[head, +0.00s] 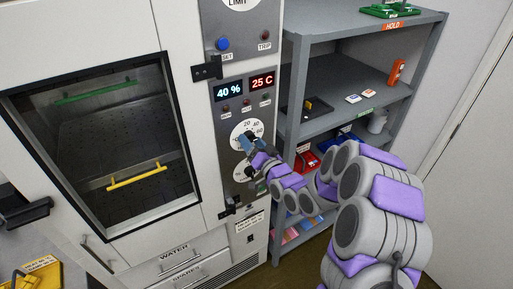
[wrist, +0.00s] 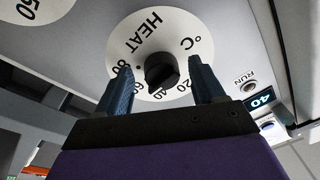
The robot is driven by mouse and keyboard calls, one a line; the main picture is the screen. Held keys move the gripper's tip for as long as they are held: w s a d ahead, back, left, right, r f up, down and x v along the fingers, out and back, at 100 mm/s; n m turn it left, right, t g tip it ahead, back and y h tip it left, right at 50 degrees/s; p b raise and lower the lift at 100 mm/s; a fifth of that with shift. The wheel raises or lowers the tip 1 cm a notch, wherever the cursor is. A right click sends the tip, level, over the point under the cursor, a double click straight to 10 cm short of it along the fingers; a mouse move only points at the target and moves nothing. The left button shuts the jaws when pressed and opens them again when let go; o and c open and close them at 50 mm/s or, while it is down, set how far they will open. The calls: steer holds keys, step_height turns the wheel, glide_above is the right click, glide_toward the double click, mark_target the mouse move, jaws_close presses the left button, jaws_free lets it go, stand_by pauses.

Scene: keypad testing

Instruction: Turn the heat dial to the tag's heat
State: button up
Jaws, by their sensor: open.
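The heat dial (head: 244,128) is a white disc on the grey control panel, below the two displays. In the wrist view the heat dial (wrist: 135,42) appears inverted, marked HEAT, °C and numbers including 20, 40, 60 and 80. Its black knob (wrist: 162,71) stands at the centre; its exact setting is unclear. My gripper (head: 247,143) is open at the dial. In the wrist view its blue fingers (wrist: 162,82) stand on either side of the knob, with gaps.
The displays read 40 % (head: 228,90) and 25 C (head: 262,81). A second dial (head: 241,174) sits below the heat dial. The closed chamber window (head: 110,140) is left. A grey shelf (head: 345,119) with small items stands right, near my arm.

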steer(key=p+v, duration=1.1)
steer(key=v, duration=0.6)
steer(key=shift+s, duration=0.15)
stand_by(0.6)
steer(key=shift+d+f, duration=0.1)
steer(key=shift+f, duration=0.05)
stand_by(0.3)
